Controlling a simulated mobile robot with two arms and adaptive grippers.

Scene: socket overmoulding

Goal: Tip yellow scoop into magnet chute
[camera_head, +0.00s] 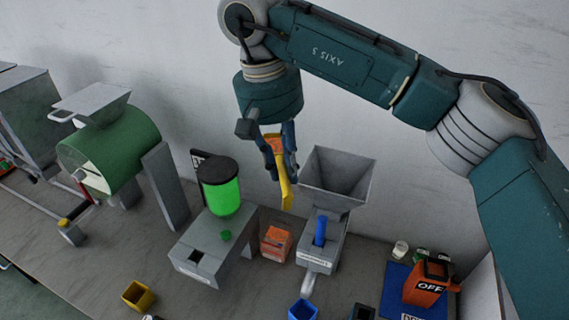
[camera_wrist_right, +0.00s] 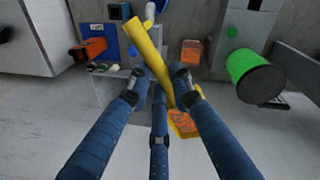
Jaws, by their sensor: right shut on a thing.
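My right gripper (camera_head: 279,157) is shut on the yellow scoop (camera_head: 287,193) and holds it in the air, steeply tilted. Its blue fingers close around the scoop's middle in the right wrist view (camera_wrist_right: 168,82). There the yellow handle (camera_wrist_right: 141,36) points up-left, and the other end holds something orange (camera_wrist_right: 184,124). That orange also shows between the fingers in the head view. A grey funnel-shaped hopper (camera_head: 336,182), which looks like the magnet chute, stands just right of the scoop on a grey base with a blue part. The scoop is apart from it. My left gripper is not in view.
A green-filled hopper with a black lid (camera_head: 221,186) stands left of the scoop. An orange box (camera_head: 276,243) sits between the two machines. A green drum machine (camera_head: 110,150) is farther left.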

